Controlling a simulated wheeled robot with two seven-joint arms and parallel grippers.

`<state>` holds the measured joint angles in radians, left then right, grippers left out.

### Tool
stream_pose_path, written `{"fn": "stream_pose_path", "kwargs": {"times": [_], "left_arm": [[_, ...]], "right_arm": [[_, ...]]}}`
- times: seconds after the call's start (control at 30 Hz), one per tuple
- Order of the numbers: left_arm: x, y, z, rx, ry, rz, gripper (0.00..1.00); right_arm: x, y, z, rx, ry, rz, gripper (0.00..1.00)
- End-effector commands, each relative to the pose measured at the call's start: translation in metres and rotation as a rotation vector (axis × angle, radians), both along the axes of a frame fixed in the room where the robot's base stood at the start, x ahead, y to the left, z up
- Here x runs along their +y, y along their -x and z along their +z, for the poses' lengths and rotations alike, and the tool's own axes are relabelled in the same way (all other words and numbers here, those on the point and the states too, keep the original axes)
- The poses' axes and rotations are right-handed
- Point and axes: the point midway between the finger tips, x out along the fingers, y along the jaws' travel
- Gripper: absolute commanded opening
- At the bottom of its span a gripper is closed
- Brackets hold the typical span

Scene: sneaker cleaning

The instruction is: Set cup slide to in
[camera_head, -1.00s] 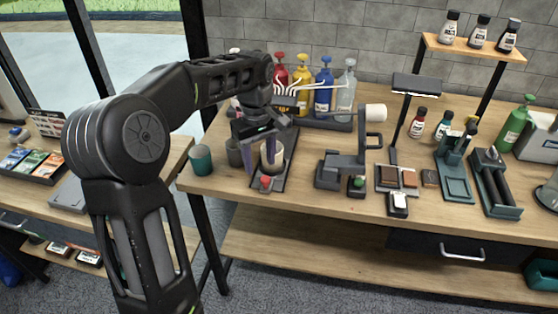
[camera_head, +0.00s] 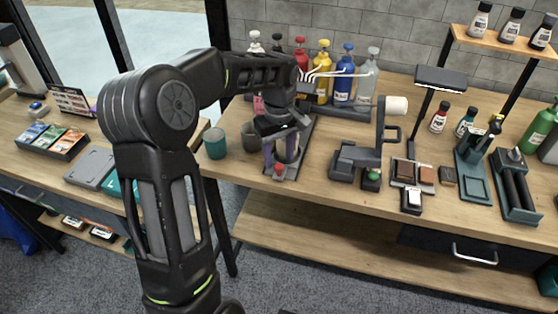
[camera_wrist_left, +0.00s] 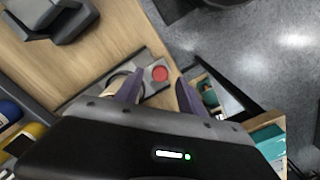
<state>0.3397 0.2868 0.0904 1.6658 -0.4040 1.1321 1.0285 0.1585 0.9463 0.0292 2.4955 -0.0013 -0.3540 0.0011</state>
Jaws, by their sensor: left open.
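The cup slide is a dark rail (camera_head: 303,133) on the workbench, with a red button (camera_head: 280,169) at its front end. A pale cup (camera_head: 288,151) stands on the rail, partly hidden by my gripper. My left gripper (camera_head: 284,154) is open and points down at the cup, with its purple fingers apart. In the left wrist view the open fingers (camera_wrist_left: 158,92) show near the red button (camera_wrist_left: 160,73). The cup (camera_wrist_left: 117,84) is mostly hidden there behind the left-hand finger. I cannot tell whether a finger touches the cup. My right gripper is out of view.
A teal cup (camera_head: 215,143) and a grey cup (camera_head: 250,137) stand left of the slide. Several pump bottles (camera_head: 343,77) stand behind it. A grey machine with a white roller (camera_head: 396,105) stands to the right. The bench's front edge is close.

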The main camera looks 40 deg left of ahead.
Motion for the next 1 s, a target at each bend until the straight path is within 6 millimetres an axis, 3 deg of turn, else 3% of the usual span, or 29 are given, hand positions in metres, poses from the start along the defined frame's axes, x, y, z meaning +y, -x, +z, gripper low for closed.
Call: {"fn": "stream_pose_path", "kwargs": {"times": [0.2, 0.53, 1.0], "left_arm": [[0.000, 0.000, -0.025, 0.000, 0.001, 0.002, 0.47], [0.000, 0.000, -0.028, -0.001, 0.000, 0.002, 0.46], [0.000, 0.000, -0.028, -0.001, 0.000, 0.002, 0.07]], "right_arm": [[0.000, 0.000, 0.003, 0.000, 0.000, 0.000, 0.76], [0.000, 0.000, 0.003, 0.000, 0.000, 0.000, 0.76], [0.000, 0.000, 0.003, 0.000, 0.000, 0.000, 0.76]]}}
